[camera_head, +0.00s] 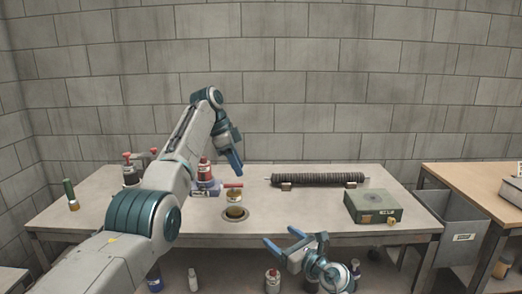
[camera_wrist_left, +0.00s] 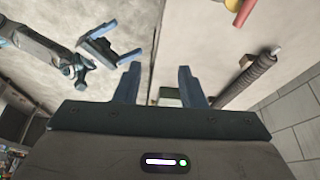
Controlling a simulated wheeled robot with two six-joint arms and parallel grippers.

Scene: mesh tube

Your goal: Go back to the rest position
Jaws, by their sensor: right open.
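My left gripper (camera_head: 235,160) hangs over the back middle of the table, pointing down. In the left wrist view its two blue fingers (camera_wrist_left: 158,84) stand apart with nothing held between them. My right gripper (camera_head: 283,243) is low in front of the table's front edge, its blue fingers spread and empty. It also shows at the upper left of the left wrist view (camera_wrist_left: 103,45). The dark ribbed mesh tube (camera_head: 318,179) lies across two small brackets at the back of the table. It shows on the right of the left wrist view too (camera_wrist_left: 248,80).
The table (camera_head: 310,215) holds a green box (camera_head: 372,205), a round dish (camera_head: 235,213), a small can (camera_head: 233,197), a red-topped device (camera_head: 204,173) and a green-capped bottle (camera_head: 70,194). A grey bin (camera_head: 450,225) stands right of it. The table's middle front is mostly clear.

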